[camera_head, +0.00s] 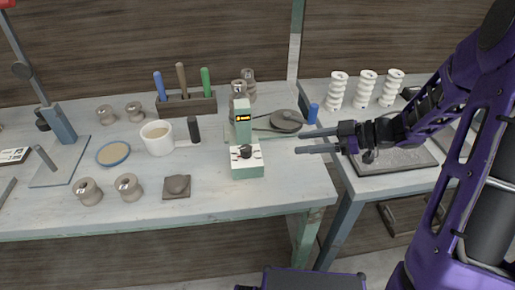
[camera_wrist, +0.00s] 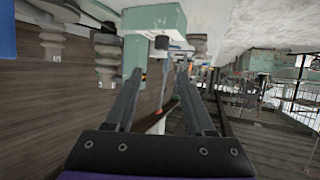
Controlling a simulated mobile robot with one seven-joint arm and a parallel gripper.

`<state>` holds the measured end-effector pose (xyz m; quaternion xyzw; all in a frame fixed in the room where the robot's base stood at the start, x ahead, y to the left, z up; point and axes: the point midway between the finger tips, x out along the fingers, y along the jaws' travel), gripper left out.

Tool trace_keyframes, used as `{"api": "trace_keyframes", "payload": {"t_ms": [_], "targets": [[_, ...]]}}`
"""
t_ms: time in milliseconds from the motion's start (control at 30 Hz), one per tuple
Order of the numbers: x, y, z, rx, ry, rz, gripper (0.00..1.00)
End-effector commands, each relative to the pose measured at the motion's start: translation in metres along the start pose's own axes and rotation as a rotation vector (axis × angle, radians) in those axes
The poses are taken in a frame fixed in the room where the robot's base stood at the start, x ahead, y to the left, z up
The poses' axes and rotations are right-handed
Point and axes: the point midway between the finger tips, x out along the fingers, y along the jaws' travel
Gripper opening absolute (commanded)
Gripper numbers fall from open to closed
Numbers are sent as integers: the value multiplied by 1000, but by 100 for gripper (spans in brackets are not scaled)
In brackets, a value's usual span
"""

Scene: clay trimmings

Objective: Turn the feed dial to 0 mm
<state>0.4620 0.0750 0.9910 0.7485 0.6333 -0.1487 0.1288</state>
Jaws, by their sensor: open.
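The feed dial (camera_head: 246,152) is a dark knob on the white sloped face of a small green-and-white unit (camera_head: 247,170) near the table's front edge. Its marks are too small to read. In the wrist view the dial (camera_wrist: 162,43) is a dark stub on the unit (camera_wrist: 150,19), at the top, beyond my fingertips. My gripper (camera_head: 298,143) is open and empty, to the right of the dial and apart from it, fingers pointing left. In the wrist view my gripper's two fingers (camera_wrist: 160,72) stand spread with nothing between them.
A green post with a small lit display (camera_head: 243,118) rises behind the dial. A white mug (camera_head: 157,138) and a dark cylinder (camera_head: 194,129) are left. The table front right of the dial is clear.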

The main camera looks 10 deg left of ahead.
Motion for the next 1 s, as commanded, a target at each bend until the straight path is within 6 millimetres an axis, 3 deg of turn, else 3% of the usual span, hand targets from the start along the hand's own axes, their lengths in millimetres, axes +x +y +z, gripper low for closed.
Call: {"api": "trace_keyframes", "payload": {"t_ms": [267,700,1000], "targets": [[36,-4,1,3,6,-15,54],[132,-4,0,2,4,-13,54],[169,-4,-1,1,4,-10,54]]}}
